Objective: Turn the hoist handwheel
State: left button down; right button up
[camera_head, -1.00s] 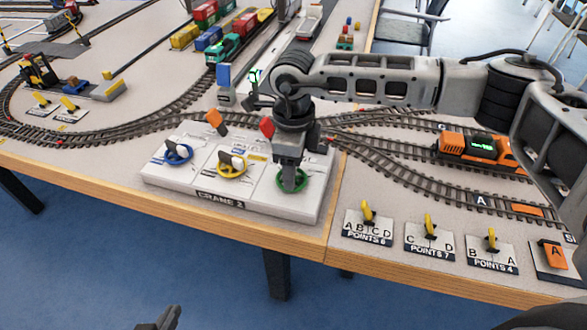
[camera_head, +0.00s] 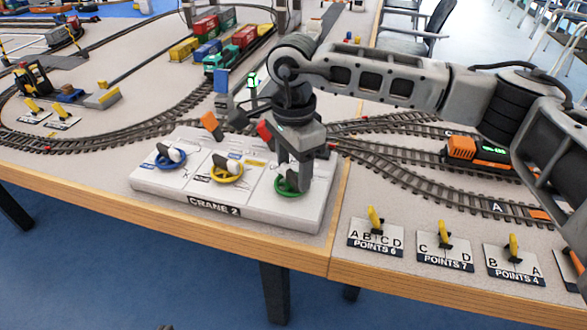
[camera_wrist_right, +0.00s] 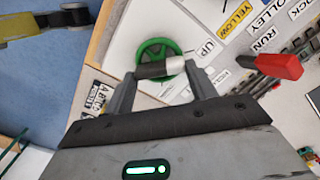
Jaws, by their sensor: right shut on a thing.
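The hoist handwheel is the green wheel (camera_head: 287,188) at the right end of the white CRANE 2 panel (camera_head: 214,201). In the right wrist view the green wheel (camera_wrist_right: 140,54) lies beside the label UP. My right gripper (camera_head: 301,184) is over it, tilted, and hides part of it in the head view. In the wrist view my right gripper's fingers (camera_wrist_right: 164,70) are shut on the wheel's crank handle (camera_wrist_right: 152,70), a dark and whitish cylinder. Only a dark sliver, likely my left gripper, shows at the head view's bottom edge; its fingers cannot be made out.
On the same panel are a yellow handwheel (camera_head: 226,172) and a blue handwheel (camera_head: 171,158). A red lever (camera_wrist_right: 272,66) stands close to the right gripper. Tracks run behind the panel, with an orange locomotive (camera_head: 462,147) at right. Yellow point levers stand near the front edge.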

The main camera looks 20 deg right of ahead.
aim_at(293, 171)
jog(key=shift+r+n, duration=0.1)
jog(key=shift+n, duration=0.2)
jog(key=o, duration=1)
notch_tip(293, 171, up, 16)
jog(key=shift+f, duration=0.1)
